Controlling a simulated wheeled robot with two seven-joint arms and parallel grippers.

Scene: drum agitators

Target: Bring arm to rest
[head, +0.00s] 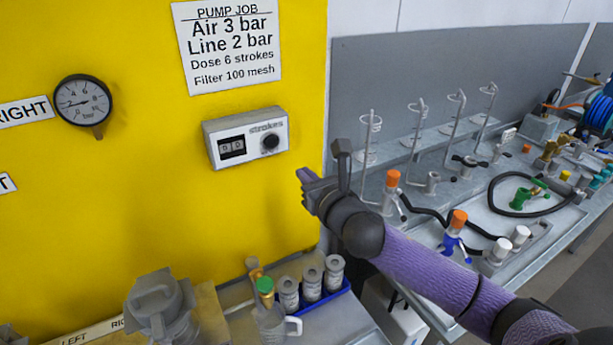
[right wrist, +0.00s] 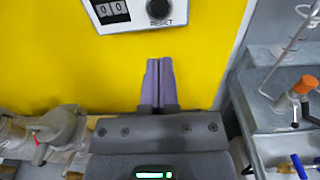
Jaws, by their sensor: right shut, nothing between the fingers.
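My right arm, purple and dark grey, comes in from the lower right of the head view. Its gripper (head: 308,183) is held in front of the yellow panel (head: 120,190), below and right of the strokes counter (head: 246,138). In the right wrist view the two purple fingers (right wrist: 158,82) lie together with nothing between them. The counter (right wrist: 133,12) shows above the fingertips there, apart from them in the picture. It reads 00 and has a black reset knob (right wrist: 159,10). My left gripper is not in view.
A grey bench (head: 440,205) at the right holds wire hooks, orange-capped fittings and a black hose (head: 490,190). Below the gripper stand a blue tray (head: 325,301) with grey cylinders, a green-capped jug (head: 272,320) and a grey housing (head: 160,300). A gauge (head: 83,100) is on the panel.

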